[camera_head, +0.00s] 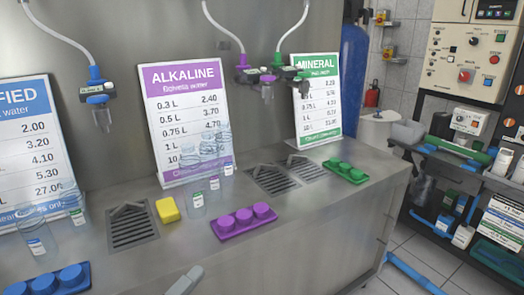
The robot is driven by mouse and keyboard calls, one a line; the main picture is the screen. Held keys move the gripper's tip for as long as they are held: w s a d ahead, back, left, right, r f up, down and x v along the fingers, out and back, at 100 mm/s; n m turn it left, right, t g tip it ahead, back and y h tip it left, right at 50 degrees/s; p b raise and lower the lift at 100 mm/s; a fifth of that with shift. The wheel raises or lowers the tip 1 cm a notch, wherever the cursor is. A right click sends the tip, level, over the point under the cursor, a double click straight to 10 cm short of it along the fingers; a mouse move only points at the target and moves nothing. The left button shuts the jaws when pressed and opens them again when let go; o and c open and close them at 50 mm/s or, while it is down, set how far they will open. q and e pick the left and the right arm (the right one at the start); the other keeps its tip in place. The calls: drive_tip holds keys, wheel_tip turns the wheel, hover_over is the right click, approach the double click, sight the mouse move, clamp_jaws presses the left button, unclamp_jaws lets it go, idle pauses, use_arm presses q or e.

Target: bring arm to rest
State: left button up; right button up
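A light grey rounded piece (185,281) pokes up from the bottom edge, left of centre, over the counter front. It leans up to the right and looks like the tip of my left gripper; the rest of it is cut off by the frame. It looks empty and apart from the things on the counter. Whether this gripper is open or shut does not show. My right gripper is not in view.
The steel counter (285,235) carries a yellow sponge (168,210), purple caps tray (244,220), green caps tray (345,171), blue caps tray (48,281) and clear bottles (196,201). Price signs (187,115) stand behind under hanging taps (97,90). Floor shows at right.

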use_arm(q)
drive_tip(key=s+a+f+n+g+y, duration=0.3)
drive_tip(key=s+f+n, duration=0.4)
drive_tip(key=f+n, duration=0.3)
drive_tip(key=s+a+f+n+g+y, duration=0.3)
drive_tip(key=s+a+f+n+y, duration=0.3)
drive_tip(key=f+n, duration=0.3)
drive_tip(key=shift+s+a+f+n+y+p, duration=0.2)
drive_tip(key=shift+s+f+n+y+p, duration=0.2)
drive_tip(key=shift+s+n+y, duration=0.4)
drive_tip(key=shift+w, duration=0.1)
